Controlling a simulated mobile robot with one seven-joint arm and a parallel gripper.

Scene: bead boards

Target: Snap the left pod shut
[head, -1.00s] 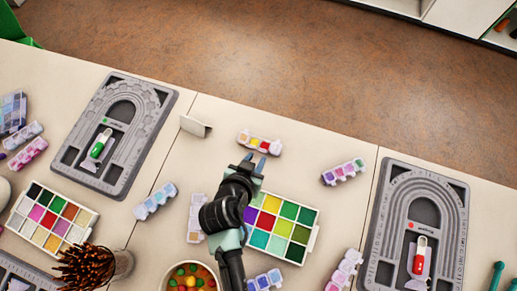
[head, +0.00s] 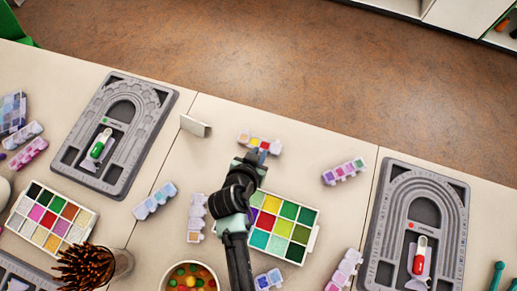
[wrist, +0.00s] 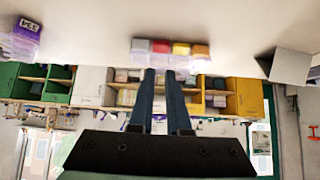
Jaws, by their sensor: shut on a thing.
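A small row-shaped bead box (head: 258,142) with red, yellow and orange cells lies on the table in the head view. It also shows in the wrist view (wrist: 172,47), where its clear cells hang at the fingertips. My gripper (head: 263,152) is at the near edge of this box, with its two dark blue fingers (wrist: 163,75) close together and shut on it. The fingertips overlap its clear part, so the exact contact is hidden. No part is marked as the left pod; I cannot tell whether this box's lid is open or closed.
Grey bead boards lie left (head: 144,96) and right (head: 398,185), with a green-white and a red-white capsule. A colour palette (head: 312,240) is beside my arm, a white angled stand (head: 196,126) left of the box, another bead box (head: 345,171) right.

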